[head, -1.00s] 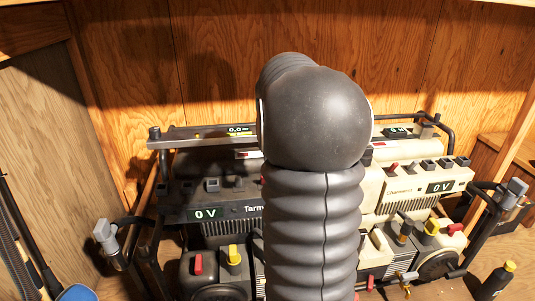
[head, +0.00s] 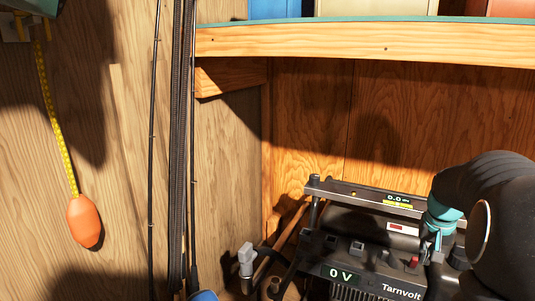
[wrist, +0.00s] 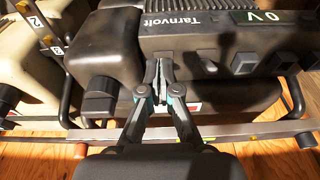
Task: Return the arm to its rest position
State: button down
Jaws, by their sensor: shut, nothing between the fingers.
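My gripper (wrist: 160,72) is shut and empty in the wrist view, with its fingertips together in front of the dark Tarnvolt unit (wrist: 190,45). I cannot tell whether the tips touch it. In the head view my dark arm fills the lower right. It hides part of the Tarnvolt unit (head: 365,281), whose display reads 0 V. The fingertips cannot be made out clearly in the head view.
A metal rail (head: 368,198) runs along the top of the unit, and a wooden shelf (head: 370,45) with boxes hangs above. Black rods (head: 183,130) stand at the left wall. An orange float (head: 84,221) hangs from a yellow tape. A cream unit (wrist: 35,65) stands beside the dark one.

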jog(key=s+a+r+n+t+p, duration=0.1)
jog(key=s+a+r+n, duration=0.2)
jog(key=s+a, duration=0.7)
jog(key=s+a+r+n+t+y+p, duration=0.1)
jog(key=s+a+r+n+t, duration=0.1)
jog(key=s+a, duration=0.8)
jog(key=a+r+n, duration=0.1)
jog(key=a+r, duration=0.1)
jog(key=a, duration=0.5)
jog(key=shift+a+t, duration=0.15)
jog(key=shift+t, duration=0.15)
